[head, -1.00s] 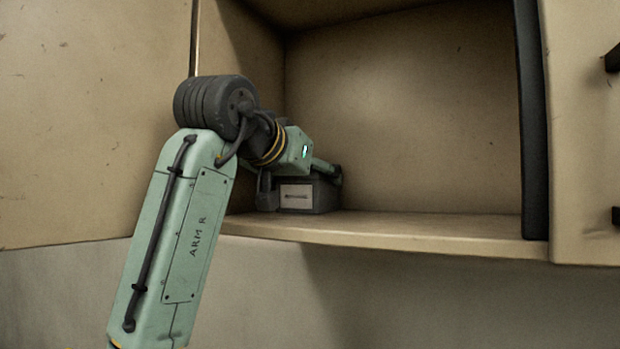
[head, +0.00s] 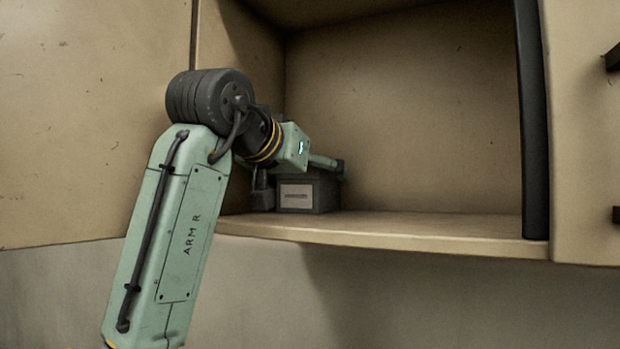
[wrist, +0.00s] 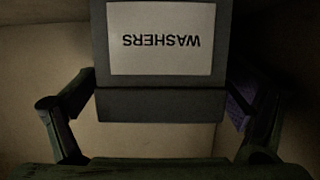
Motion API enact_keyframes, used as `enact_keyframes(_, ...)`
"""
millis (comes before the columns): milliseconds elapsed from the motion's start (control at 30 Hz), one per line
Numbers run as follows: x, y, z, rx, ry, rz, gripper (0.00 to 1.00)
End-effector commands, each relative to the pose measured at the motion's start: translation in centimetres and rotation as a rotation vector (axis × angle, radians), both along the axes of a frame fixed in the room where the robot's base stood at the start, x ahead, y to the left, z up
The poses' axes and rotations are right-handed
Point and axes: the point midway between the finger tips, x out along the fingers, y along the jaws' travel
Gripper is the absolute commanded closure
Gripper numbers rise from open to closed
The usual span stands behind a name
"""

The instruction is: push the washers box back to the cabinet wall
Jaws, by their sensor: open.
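The washers box (head: 327,193) is a dark grey box with a white label. It sits on the cabinet shelf (head: 420,229), near its left side. In the wrist view the box (wrist: 160,103) lies between my gripper's fingers, and its label reads WASHERS upside down. My gripper (head: 301,178) is open, with one finger on each side of the box. In the wrist view my gripper (wrist: 160,93) shows spread fingers; whether they touch the box's sides I cannot tell. The gap between the box and the back wall is hidden.
The cabinet's back wall (head: 420,120) rises behind the box. The left side wall (head: 240,60) is close to my arm. The shelf to the right of the box is empty. An open door panel (head: 90,110) is at left, and a dark upright edge (head: 532,120) at right.

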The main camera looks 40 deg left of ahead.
Motion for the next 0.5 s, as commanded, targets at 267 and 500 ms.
enact_keyframes(267, -5.4, -1.3, 1.8, 0.002, -0.004, 0.001, 0.06)
enact_keyframes(500, -9.1, -2.2, 3.0, 0.002, -0.003, 0.001, 0.06)
